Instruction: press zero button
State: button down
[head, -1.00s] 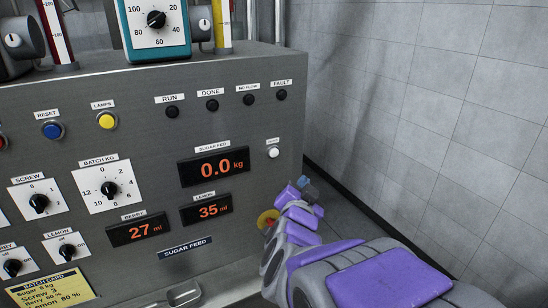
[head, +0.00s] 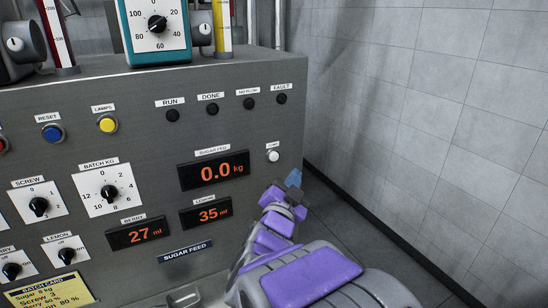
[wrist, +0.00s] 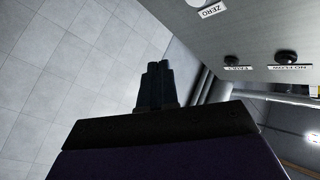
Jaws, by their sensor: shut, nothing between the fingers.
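The zero button (head: 273,156) is a small white round button near the right edge of the grey panel, under a small white label. In the wrist view, the ZERO label (wrist: 213,11) shows at the top, with part of the white button (wrist: 196,3) cut off by the frame edge. My gripper (head: 294,179) is shut and empty. In the head view its bluish tip appears just below and right of the button, with a gap between them. In the wrist view the shut fingers (wrist: 157,70) point upward, left of the panel face, apart from the button.
The sugar fed display (head: 213,170) reads 0.0 kg, left of the button. The fault lamp (head: 281,98) and other dark lamps sit above. The lemon display (head: 206,213) is lower left. Open floor and a tiled wall (head: 430,110) lie to the right of the panel.

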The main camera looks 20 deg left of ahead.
aim_at(274, 157)
jog(key=w+a+p, duration=0.1)
jog(key=w+a, duration=0.1)
jog(key=a, duration=0.1)
jog(key=w+a+p, duration=0.2)
jog(key=w+a, duration=0.1)
jog(key=shift+f, duration=0.15)
dwell(2.0)
jog(key=shift+w+a+p, duration=0.2)
jog(key=shift+p, duration=0.1)
